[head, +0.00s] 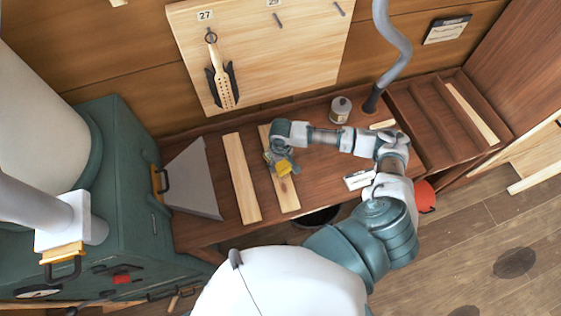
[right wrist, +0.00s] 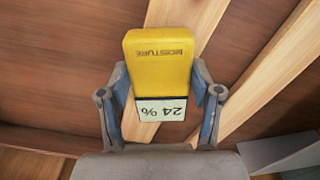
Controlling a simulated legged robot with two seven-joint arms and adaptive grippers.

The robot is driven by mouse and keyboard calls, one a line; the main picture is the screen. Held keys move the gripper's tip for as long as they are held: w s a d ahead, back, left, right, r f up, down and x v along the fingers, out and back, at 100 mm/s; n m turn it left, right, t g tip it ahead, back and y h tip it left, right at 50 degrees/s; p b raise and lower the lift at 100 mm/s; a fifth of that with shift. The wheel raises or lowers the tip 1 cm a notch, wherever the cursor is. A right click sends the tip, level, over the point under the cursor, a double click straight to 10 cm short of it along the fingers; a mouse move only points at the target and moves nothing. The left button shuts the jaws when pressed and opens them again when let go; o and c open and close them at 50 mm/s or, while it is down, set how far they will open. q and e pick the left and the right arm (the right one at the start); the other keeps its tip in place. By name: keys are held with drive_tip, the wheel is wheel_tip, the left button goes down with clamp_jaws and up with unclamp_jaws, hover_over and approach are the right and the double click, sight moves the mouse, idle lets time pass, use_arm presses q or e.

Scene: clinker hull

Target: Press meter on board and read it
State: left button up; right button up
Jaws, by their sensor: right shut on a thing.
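The yellow moisture meter (right wrist: 158,60) is held between the two fingers of my right gripper (right wrist: 160,100). Its display (right wrist: 162,109) reads 24 %, upside down in the right wrist view; the word MOISTURE is on its case. In the head view my right gripper (head: 282,166) is over the right-hand pale board (head: 287,196) on the bench, with the yellow meter (head: 284,168) at its tips. I cannot tell whether the meter touches the wood. Another pale board (head: 242,178) lies to the left. My left gripper is not in view.
The brown bench (head: 330,185) also carries a grey can (head: 340,109), a grey angled sheet (head: 192,182) and a divided tray (head: 432,115). A hanging board (head: 268,60) marked 27 holds a tool. A teal cabinet (head: 110,170) stands at left.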

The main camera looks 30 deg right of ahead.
sight(280, 163)
drive_tip(key=shift+s+f+p, duration=0.15)
drive_tip(key=shift+p, duration=0.45)
idle(1.4)
drive_tip(key=shift+s+f, duration=0.1)
idle(1.1)
drive_tip(key=r+p, duration=0.3)
drive_tip(key=shift+w+r+p, duration=0.1)
drive_tip(key=shift+w+p, duration=0.1)
drive_tip(key=shift+p, duration=0.15)
drive_tip(key=shift+r+p, duration=0.3)
drive_tip(key=shift+r, duration=2.3)
